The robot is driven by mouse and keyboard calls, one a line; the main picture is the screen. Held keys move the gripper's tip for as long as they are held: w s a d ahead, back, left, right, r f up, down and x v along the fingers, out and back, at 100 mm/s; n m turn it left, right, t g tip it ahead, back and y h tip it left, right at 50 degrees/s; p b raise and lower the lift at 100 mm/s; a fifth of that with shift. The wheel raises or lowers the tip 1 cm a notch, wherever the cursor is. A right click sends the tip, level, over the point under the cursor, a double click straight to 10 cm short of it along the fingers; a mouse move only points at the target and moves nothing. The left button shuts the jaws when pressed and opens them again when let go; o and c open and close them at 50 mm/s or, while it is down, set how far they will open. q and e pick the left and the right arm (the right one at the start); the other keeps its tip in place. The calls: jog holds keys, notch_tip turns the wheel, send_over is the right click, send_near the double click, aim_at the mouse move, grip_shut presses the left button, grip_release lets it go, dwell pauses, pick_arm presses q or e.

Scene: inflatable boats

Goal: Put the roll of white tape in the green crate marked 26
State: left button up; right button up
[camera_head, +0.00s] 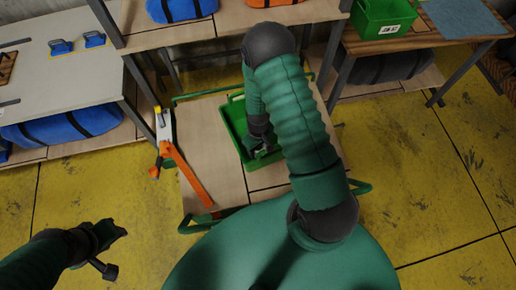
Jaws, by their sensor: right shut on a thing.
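My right gripper (261,150) is low in a green tray (233,118) on the wooden cart top, partly hidden by my own arm. It is shut on a small pale thing, too small and covered to make out; I cannot tell if it is the roll of white tape. No other roll of tape shows clearly. A green crate (378,16) with a white label stands on the bench at the upper right; its number is too small to read. My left gripper (118,250) is empty and open at the lower left, over the yellow floor.
An orange-handled tool (186,172) lies along the left side of the cart top (205,125). A grey-topped table (60,85) stands at the left with blue-handled tools. A blue-grey mat (462,17) lies right of the crate.

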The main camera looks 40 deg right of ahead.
jog(key=shift+f, duration=0.5)
jog(key=shift+a+r, duration=0.15)
jog(key=shift+a, duration=0.25)
grip_shut()
jog(key=shift+a, duration=0.3)
jog(key=o, duration=1.2)
grip_release()
jog(key=shift+o, duration=1.3)
jog(key=shift+d, duration=0.15)
jog(key=shift+o, duration=0.3)
jog(key=shift+d+f, duration=0.2)
jog(key=shift+d, duration=0.1)
pick_arm(q)
jog(key=shift+a+f, duration=0.15)
jog(key=shift+a, duration=0.15)
jog(key=shift+a, duration=0.25)
pick_arm(e)
jog(key=shift+a, duration=0.25)
pick_arm(q)
jog(key=shift+d, duration=0.15)
pick_arm(e)
jog(key=shift+d, duration=0.1)
